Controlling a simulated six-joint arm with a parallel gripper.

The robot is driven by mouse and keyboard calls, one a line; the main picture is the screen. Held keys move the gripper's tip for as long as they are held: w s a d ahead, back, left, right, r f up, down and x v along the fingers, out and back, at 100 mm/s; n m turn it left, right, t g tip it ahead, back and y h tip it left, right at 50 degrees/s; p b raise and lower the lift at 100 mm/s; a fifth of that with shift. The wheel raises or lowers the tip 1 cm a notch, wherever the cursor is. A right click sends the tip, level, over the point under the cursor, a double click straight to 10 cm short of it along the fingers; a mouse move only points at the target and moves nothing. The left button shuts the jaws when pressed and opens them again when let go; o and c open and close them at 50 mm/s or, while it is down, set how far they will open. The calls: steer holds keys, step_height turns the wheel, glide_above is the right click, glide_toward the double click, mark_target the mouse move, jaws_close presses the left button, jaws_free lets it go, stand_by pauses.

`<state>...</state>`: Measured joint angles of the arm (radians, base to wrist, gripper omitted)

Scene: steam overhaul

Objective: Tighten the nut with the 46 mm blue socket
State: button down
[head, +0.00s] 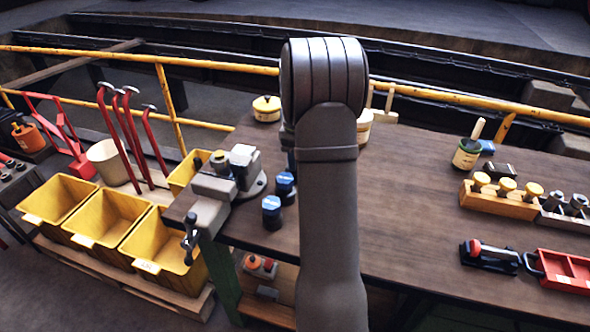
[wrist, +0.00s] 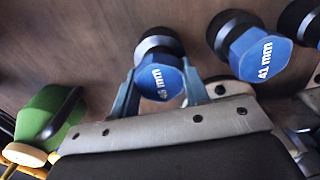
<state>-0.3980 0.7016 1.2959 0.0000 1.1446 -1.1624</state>
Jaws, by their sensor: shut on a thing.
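The blue-topped socket (wrist: 160,76) with a black lower body sits between my gripper's fingers (wrist: 162,92) in the wrist view. Its label is upside down and appears to read 46 mm. My gripper is shut on it; whether it still touches the bench is unclear. A second blue socket (wrist: 258,52), marked 41 mm, stands beside it to the right. A third (wrist: 305,22) is cut off at the edge. In the head view, my arm hides the gripper and the held socket; two blue sockets (head: 285,187) (head: 271,212) show left of it. I cannot make out the nut.
A grey vise (head: 225,180) is mounted at the left end of the wooden bench (head: 420,200). The bench middle is mostly clear.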

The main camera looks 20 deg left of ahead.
steer(key=shift+r, duration=3.05)
steer(key=shift+s+a+r, duration=2.3)
steer(key=shift+s+a, duration=0.15)
steer(key=shift+s, duration=0.3)
steer(key=shift+s+a+r, duration=2.25)
steer(key=shift+s+a, duration=0.2)
steer(key=shift+s, duration=0.35)
steer(key=shift+s+a+r, duration=2.3)
steer(key=shift+s+a, duration=0.15)
steer(key=shift+s, duration=0.3)
steer(key=shift+f, duration=2)
